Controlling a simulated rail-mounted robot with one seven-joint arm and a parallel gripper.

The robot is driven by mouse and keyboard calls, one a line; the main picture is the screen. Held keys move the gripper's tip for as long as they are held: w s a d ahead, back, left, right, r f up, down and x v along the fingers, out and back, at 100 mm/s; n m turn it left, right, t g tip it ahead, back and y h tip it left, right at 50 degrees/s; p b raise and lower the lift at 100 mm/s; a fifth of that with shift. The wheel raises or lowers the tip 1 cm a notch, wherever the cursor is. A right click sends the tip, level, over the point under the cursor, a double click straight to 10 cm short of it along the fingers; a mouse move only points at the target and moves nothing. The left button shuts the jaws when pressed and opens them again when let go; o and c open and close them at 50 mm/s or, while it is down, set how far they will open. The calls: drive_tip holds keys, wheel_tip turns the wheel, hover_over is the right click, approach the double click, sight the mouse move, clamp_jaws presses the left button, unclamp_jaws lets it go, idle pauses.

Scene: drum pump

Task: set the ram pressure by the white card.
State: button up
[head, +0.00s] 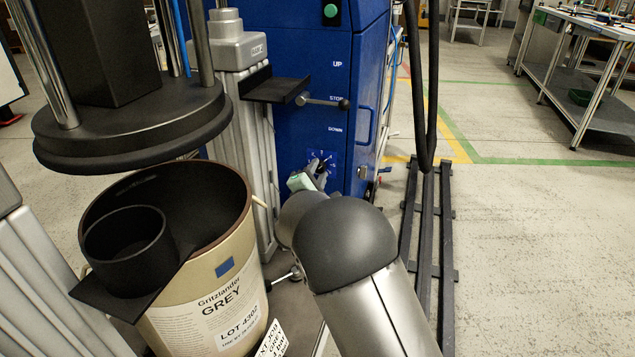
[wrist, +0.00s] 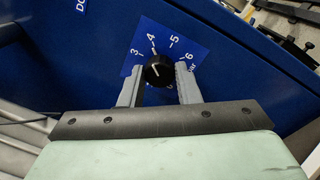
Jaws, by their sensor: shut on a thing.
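The black pressure knob (wrist: 158,72) sits on a blue dial plate (wrist: 134,58) marked 3, 4, 5, 6 on the blue cabinet. My gripper (wrist: 158,80) has a grey finger on each side of the knob and is shut on it. The knob's white mark is small; it seems to lie on the side of the 4, but I cannot read it exactly. In the head view my gripper (head: 318,172) reaches the dial low on the cabinet, below DOWN. The white card (head: 271,342) is at the bottom edge, tilted and partly cut off; its small print is hard to read.
A drum (head: 205,285) labelled Gritzlander GREY stands at left under the black ram plate (head: 130,125). A black cup (head: 128,250) rests on a bracket by it.

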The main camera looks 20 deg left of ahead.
drive_tip(key=shift+m+b, duration=0.35)
drive_tip(key=shift+m, duration=0.05)
drive_tip(key=o, duration=1)
drive_tip(key=shift+s, duration=0.15)
drive_tip(key=s, duration=0.2)
drive_tip(key=s+p, duration=0.1)
drive_tip(key=s, duration=0.2)
drive_tip(key=s+p, duration=0.1)
drive_tip(key=s, duration=0.1)
drive_tip(key=shift+s+d+f, duration=0.15)
drive_tip(key=shift+d+f, duration=0.1)
drive_tip(key=shift+f, duration=0.05)
